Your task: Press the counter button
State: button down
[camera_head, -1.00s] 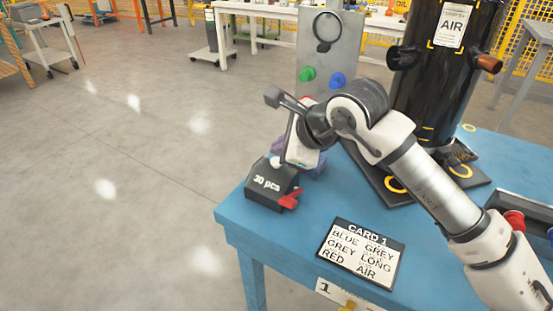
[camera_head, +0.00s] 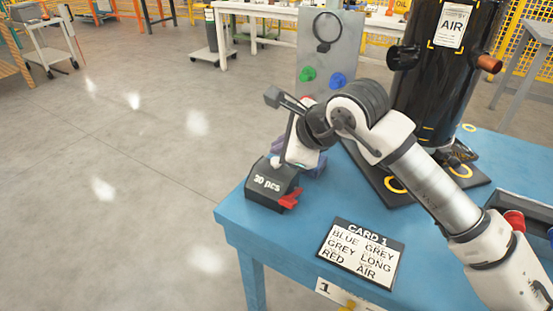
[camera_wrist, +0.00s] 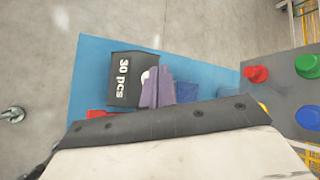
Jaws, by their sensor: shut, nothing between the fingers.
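The counter (camera_head: 268,187) is a black box with a slanted face, marked in white "pcs", at the left corner of the blue table. Its label reads "30 pcs" in the wrist view (camera_wrist: 123,78). A small white button (camera_head: 276,162) shows at its back edge; in the wrist view the white button (camera_wrist: 145,75) is partly covered by purple fingers. My gripper (camera_wrist: 161,73) is shut and empty, its fingertips right beside or over the button. I cannot tell whether they touch it. In the head view my wrist hides most of the fingers.
A red lever-like piece (camera_head: 290,199) sits at the counter's front right. A card (camera_head: 361,253) lies on the blue table (camera_head: 300,237). A grey panel (camera_head: 328,62) with green and blue knobs stands behind my wrist. A black tank (camera_head: 440,90) stands right.

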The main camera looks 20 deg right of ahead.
jog(key=shift+f, duration=0.15)
jog(key=shift+f+b, duration=0.35)
jog(key=shift+b, duration=0.5)
jog(key=shift+f+b, duration=0.55)
jog(key=shift+b, duration=0.15)
dwell(0.5)
jog(key=shift+r, duration=0.1)
jog(key=shift+r+p, duration=0.35)
jog(key=shift+r, duration=0.55)
jog(key=shift+r, duration=0.15)
jog(key=shift+r+p, duration=1.15)
jog(key=shift+r, duration=1.25)
dwell(0.6)
